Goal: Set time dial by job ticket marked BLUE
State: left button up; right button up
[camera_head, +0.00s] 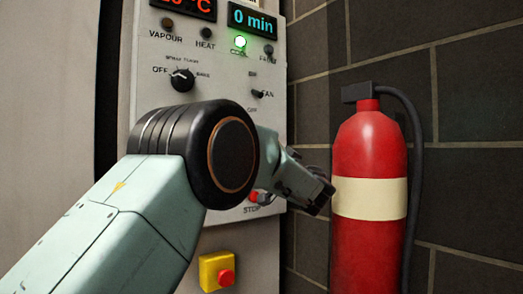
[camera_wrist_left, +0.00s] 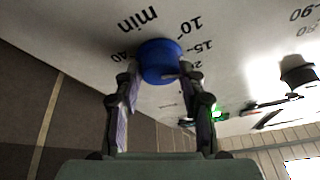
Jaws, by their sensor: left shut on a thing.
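In the left wrist view a blue time dial (camera_wrist_left: 160,60) sits on the pale control panel (camera_wrist_left: 235,40), beside printed marks including "min", "10" and "15". My left gripper (camera_wrist_left: 158,78) has one finger on each side of the dial and is shut on it. The dial's pointer cannot be made out. In the head view my left arm covers the lower panel (camera_head: 145,75) and hides the dial. The time display (camera_head: 252,20) reads "0 min" in cyan. No job ticket marked BLUE can be made out. My right gripper is not in view.
A black selector knob (camera_head: 182,80) sits upper left of my arm, above a red STOP button (camera_head: 256,197). A yellow box with a red button (camera_head: 217,271) is below. A red fire extinguisher (camera_head: 369,145) stands close on the right.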

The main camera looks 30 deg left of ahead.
pick_arm(q)
jog(key=shift+r+n+g, duration=0.1)
jog(key=shift+n+g, duration=0.3)
jog(key=o, duration=1.2)
notch_tip(320, 180, up, 10)
jog(key=shift+f, duration=0.1)
